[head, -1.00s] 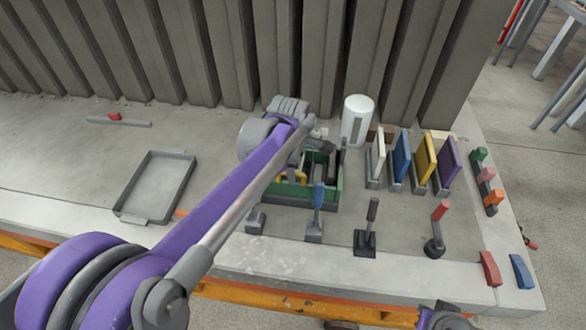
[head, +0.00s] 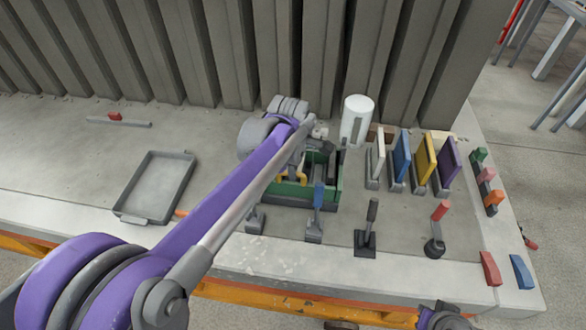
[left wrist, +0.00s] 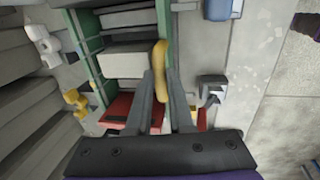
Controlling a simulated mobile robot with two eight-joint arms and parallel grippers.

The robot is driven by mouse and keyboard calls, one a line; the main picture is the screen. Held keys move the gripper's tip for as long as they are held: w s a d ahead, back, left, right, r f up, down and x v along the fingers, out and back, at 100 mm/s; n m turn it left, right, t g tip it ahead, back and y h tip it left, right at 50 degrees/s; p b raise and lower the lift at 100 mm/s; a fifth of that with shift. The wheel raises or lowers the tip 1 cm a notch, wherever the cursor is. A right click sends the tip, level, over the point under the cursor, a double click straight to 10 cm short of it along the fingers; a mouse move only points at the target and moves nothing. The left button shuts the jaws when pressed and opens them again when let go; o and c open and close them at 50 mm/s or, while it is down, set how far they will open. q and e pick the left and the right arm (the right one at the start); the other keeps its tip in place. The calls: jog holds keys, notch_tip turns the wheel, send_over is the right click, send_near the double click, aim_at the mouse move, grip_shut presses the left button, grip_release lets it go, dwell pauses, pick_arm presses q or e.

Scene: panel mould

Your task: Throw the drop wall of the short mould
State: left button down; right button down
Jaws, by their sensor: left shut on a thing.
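The short mould is a green-walled box (head: 291,190) on the bench, partly hidden by my left arm in the head view. In the left wrist view its green walls (left wrist: 91,50) run down both sides of a pale block (left wrist: 138,60). My left gripper (left wrist: 162,78) is shut on a yellow handle (left wrist: 160,54) beside the mould's right green wall in that view. Part of the yellow handle shows past my forearm in the head view (head: 298,164). Which wall is the drop wall I cannot tell.
Several levers stand in front of the mould, one blue (head: 319,196), one black (head: 372,211) and one red-tipped (head: 440,211). Upright coloured panels (head: 424,160) and a white cylinder (head: 356,119) stand to the right. An empty grey tray (head: 154,188) lies left on open bench.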

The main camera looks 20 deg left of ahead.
pick_arm(q)
jog(key=shift+s, duration=0.1)
dwell(0.8)
jog(key=s+d+f+t+y, duration=0.1)
jog(key=s+d+f+t, duration=0.1)
jog(key=s+t, duration=0.3)
jog(key=shift+s+f+t, duration=0.2)
jog(key=shift+s+t, duration=0.1)
jog(key=shift+s, duration=0.7)
jog(key=shift+s+f, duration=0.1)
jog(key=shift+f, duration=0.05)
jog(key=c, duration=0.8)
grip_release()
